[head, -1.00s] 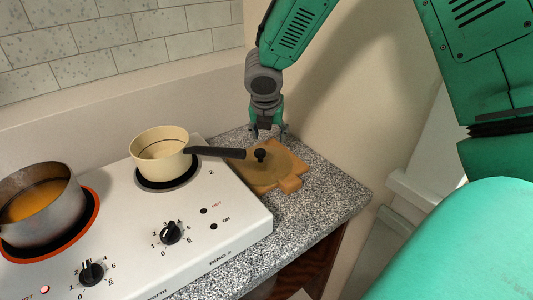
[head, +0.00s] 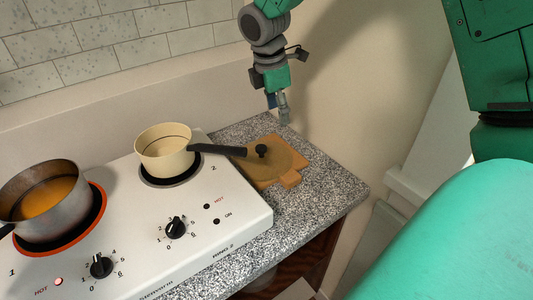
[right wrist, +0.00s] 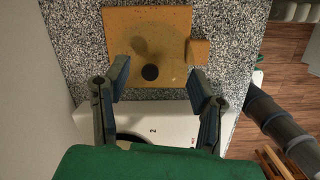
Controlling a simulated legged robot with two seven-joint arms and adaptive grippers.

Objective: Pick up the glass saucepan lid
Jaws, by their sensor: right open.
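The glass saucepan lid (head: 280,159) lies flat on a wooden board (head: 291,180) on the speckled counter, right of the stove. Its clear glass is hard to make out against the wood; its black knob (head: 262,150) stands up from the middle. In the right wrist view the knob (right wrist: 150,72) shows as a dark disc between the fingers. My right gripper (head: 284,116) hangs above and behind the lid, apart from it. Its fingers are spread and empty in the right wrist view (right wrist: 159,79). My left gripper is not in view.
A cream saucepan (head: 165,150) sits on the back burner, its dark handle reaching over the board close to the knob. A metal pan with orange contents (head: 45,195) sits on the red-glowing front burner of the white stove (head: 215,185). The wall is close behind.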

